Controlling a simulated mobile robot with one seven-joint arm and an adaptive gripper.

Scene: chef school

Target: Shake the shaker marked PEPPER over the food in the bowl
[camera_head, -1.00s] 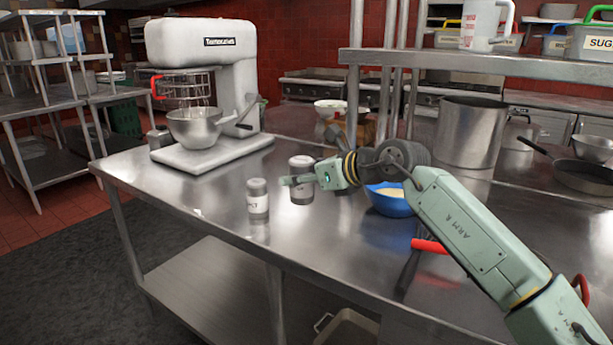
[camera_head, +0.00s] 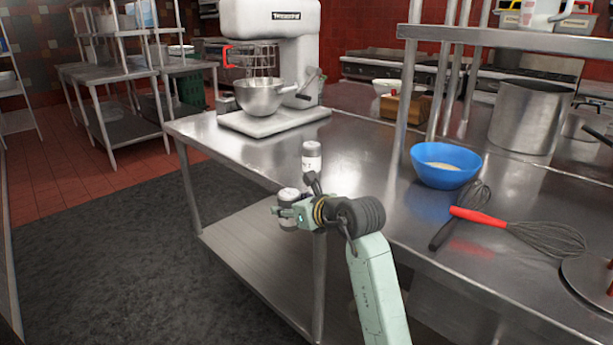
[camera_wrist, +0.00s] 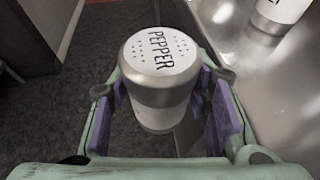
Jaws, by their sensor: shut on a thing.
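The shaker marked PEPPER (camera_wrist: 158,65) is upright between the pads of my gripper (camera_wrist: 165,105) in the wrist view. My gripper (camera_head: 288,212) is shut on this shaker (camera_head: 289,194) in the head view, where my gripper partly hides it. The wrist view shows floor beneath the shaker, just off the table's edge. A blue bowl (camera_head: 430,174) with pale food (camera_head: 441,166) stands on the table, to the right of my gripper and apart from it. A second white-labelled shaker (camera_head: 312,160) stands on the table behind my gripper; it also shows in the wrist view (camera_wrist: 283,10).
A whisk with a red-banded handle (camera_head: 478,217) and another whisk lie in front of the bowl. A white stand mixer (camera_head: 270,122) stands at the back left. A steel pot (camera_head: 525,118) stands behind the bowl at right. Shelf posts rise behind the bowl.

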